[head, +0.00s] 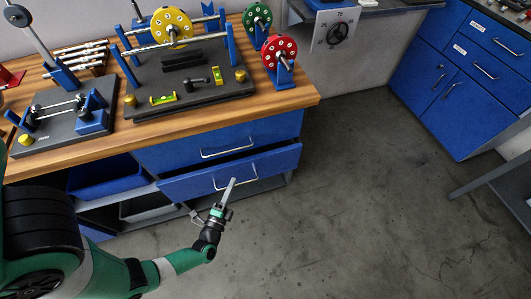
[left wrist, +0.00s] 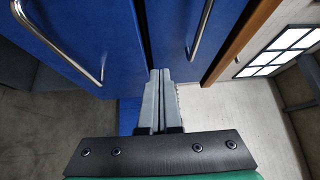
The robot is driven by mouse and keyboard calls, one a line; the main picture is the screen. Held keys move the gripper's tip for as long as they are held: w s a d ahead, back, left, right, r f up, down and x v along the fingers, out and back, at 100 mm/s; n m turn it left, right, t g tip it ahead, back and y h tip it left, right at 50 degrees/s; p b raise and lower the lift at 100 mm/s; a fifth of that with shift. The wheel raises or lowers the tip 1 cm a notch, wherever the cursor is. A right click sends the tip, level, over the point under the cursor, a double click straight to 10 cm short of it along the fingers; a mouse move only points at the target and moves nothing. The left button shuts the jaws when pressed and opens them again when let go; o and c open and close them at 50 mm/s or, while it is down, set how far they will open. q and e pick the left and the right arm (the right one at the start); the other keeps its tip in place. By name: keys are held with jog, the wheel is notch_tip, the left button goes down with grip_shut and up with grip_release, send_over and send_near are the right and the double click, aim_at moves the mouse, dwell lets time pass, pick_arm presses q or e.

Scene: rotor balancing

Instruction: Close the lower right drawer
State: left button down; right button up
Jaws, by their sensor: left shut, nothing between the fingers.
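The lower right drawer (head: 264,166) of the wooden-topped bench has a blue front with a metal handle. Its front stands out a little beyond the upper drawer (head: 245,133), so it is partly open. My left gripper (head: 231,186) is shut and empty, with its fingertips close to the lower drawer's handle. I cannot tell whether they touch the front. In the left wrist view the shut fingers (left wrist: 158,80) point toward the blue fronts, with the lower drawer (left wrist: 75,30) at left and the upper drawer (left wrist: 180,30) at right. My right gripper is not in view.
The bench top (head: 304,97) carries a balancing stand with a yellow rotor (head: 172,24), and red (head: 280,52) and green (head: 257,15) rotors. Open shelf bays with a blue bin (head: 105,180) lie left of the drawers. The concrete floor at right is clear. Blue cabinets (head: 440,90) stand farther right.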

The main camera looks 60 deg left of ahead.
pick_arm(q)
notch_tip(320, 180, down, 2)
jog(key=d+m+h, duration=0.1)
jog(key=t+h+b, duration=0.1)
jog(key=b, duration=0.4)
send_near(254, 160)
jog(key=w, duration=0.4)
jog(key=a+b, duration=0.2)
jog(key=shift+w+a+m, duration=0.25)
jog(key=shift+a+m, duration=0.1)
jog(key=shift+m, duration=0.05)
jog(key=shift+a+r, duration=0.1)
jog(key=shift+a, duration=0.45)
jog(key=shift+w+h, duration=0.1)
jog(key=shift+h, duration=0.2)
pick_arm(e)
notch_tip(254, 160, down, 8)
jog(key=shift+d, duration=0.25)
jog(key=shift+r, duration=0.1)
